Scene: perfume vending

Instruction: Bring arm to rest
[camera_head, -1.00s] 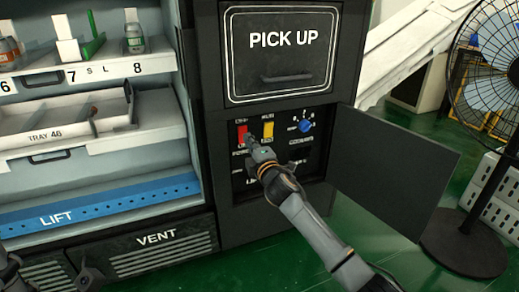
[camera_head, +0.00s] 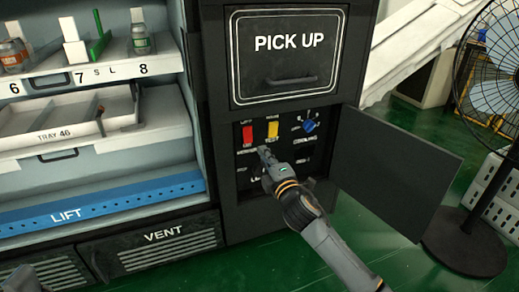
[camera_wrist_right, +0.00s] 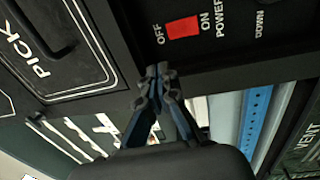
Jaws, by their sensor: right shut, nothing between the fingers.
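My right gripper (camera_head: 265,152) is shut and empty in the head view, in front of the control panel just below and right of the red switch (camera_head: 247,134). In the right wrist view the closed fingertips (camera_wrist_right: 158,72) show over the panel's edge, apart from the red power switch (camera_wrist_right: 184,28) marked OFF and ON. My right arm (camera_head: 325,240) reaches in from the lower right. Only a grey part, possibly of my left arm, shows at the lower left corner; the left gripper cannot be made out.
A yellow switch (camera_head: 272,129) and a blue knob (camera_head: 310,126) share the panel. The open panel door (camera_head: 395,175) juts out right of my arm. The PICK UP hatch (camera_head: 285,60) is above. A fan (camera_head: 492,110) stands at right. Green floor is clear below.

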